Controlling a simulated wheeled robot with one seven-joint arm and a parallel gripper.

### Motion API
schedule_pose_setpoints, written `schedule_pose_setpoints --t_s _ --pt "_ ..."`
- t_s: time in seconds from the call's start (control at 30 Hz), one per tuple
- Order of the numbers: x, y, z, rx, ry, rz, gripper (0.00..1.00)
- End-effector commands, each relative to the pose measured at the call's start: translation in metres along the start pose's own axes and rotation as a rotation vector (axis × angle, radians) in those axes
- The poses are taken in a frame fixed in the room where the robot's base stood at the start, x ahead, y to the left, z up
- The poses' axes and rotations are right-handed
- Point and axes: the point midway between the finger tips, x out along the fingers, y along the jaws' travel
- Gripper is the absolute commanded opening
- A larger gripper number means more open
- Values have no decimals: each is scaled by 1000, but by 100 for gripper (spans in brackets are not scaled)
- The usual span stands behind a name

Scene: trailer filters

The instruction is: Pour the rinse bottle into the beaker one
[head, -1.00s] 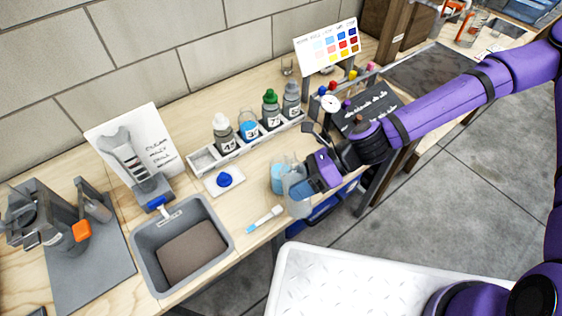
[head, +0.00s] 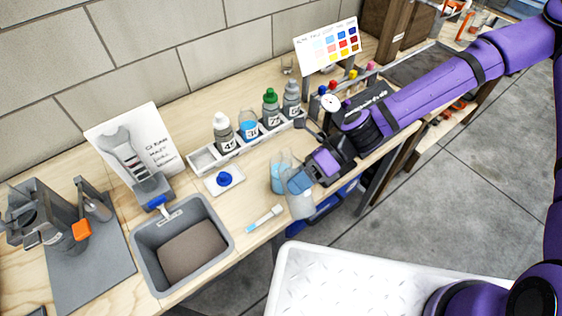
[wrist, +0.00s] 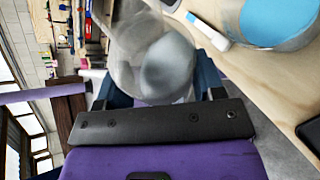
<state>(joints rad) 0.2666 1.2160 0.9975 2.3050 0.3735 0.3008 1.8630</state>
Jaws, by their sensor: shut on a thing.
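My gripper (head: 300,182) is shut on a clear, see-through vessel (head: 300,206), likely the rinse bottle, at the front edge of the bench. In the wrist view the vessel (wrist: 150,50) sits between the blue fingers, with a pale grey rounded patch inside. A clear beaker with light blue liquid (head: 278,181), likely beaker one, stands on the bench just left of the held vessel. They overlap in the head view, so I cannot tell whether they touch. A blue-liquid vessel, likely the same beaker, shows at the wrist view's top right (wrist: 282,22). No pouring stream is visible.
A white rack (head: 225,156) of labelled bottles stands behind. A blue cap (head: 225,179) lies on a white tile. A colour chart (head: 328,46) stands at the back.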

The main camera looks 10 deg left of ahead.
Motion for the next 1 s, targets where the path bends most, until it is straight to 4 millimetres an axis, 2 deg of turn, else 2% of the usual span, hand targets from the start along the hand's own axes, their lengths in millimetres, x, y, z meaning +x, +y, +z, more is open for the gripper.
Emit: schedule_pose_setpoints --t_s 1.0 --pt "1 0 -3 53 20 22 27"
